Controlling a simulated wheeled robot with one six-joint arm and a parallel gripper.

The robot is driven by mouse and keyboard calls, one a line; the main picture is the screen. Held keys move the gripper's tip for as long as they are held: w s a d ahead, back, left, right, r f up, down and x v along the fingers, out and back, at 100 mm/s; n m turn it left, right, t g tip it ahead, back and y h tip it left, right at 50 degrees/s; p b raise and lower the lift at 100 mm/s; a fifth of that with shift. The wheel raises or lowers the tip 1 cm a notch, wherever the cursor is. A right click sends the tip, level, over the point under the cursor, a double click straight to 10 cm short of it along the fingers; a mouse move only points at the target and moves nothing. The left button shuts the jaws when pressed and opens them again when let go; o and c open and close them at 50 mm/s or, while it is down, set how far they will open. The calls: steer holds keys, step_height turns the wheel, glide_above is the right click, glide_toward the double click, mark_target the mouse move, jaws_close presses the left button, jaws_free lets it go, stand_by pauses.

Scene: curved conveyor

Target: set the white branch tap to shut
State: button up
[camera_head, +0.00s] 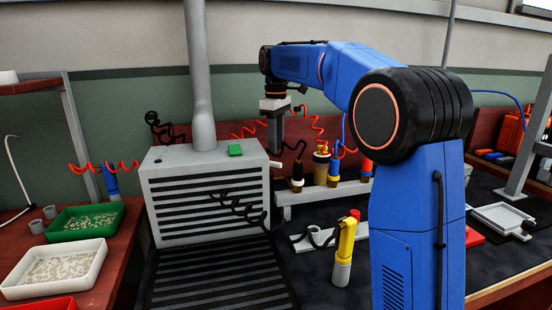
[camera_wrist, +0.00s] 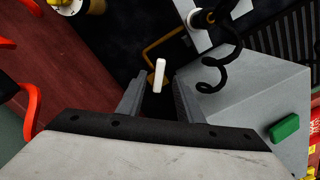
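The white branch tap shows as a small white lever (camera_wrist: 160,75) in the wrist view, and as a short white bar (camera_head: 275,164) at the right side of the grey slatted box in the head view. My gripper (camera_head: 274,150) points down just above it. In the wrist view my gripper (camera_wrist: 159,88) has its two fingers apart, with the lever lying between their tips in the picture. A gap shows on both sides of the lever. I cannot tell how far below the fingertips it sits. The tap's body and mounting are hidden.
The grey slatted box (camera_head: 160,185) with a green button (camera_head: 235,150) stands close beside my gripper. Upright tools (camera_head: 321,168) in a rack stand to the right, with red coiled hoses behind. A yellow tool (camera_head: 345,240) stands in front. A black coiled cord (camera_wrist: 222,60) hangs near the box.

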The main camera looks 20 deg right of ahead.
mark_target(276, 163)
steer(key=shift+f, duration=2.65)
jaws_close()
